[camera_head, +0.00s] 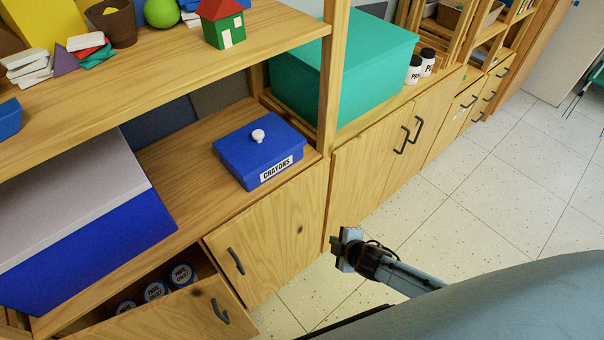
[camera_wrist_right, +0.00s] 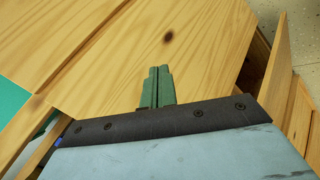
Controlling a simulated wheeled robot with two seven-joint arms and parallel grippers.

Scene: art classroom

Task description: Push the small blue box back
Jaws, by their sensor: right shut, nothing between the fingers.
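The small blue box (camera_head: 259,150) has a white knob on its lid and a CRAYONS label on its front. It sits on the wooden shelf near the front edge, with bare shelf behind and to its left. My right gripper (camera_head: 338,248) is in front of the cabinet doors, lower than the shelf and apart from the box. In the right wrist view its fingers (camera_wrist_right: 157,88) are together and empty, in front of a wooden surface. My left gripper is not in either view.
A larger blue box with a grey lid (camera_head: 85,215) stands to the left on the shelf. A teal box (camera_head: 345,70) stands right, beyond a wooden post (camera_head: 332,80). Below, a cabinet door (camera_head: 180,315) stands open, with several jars (camera_head: 155,290) inside.

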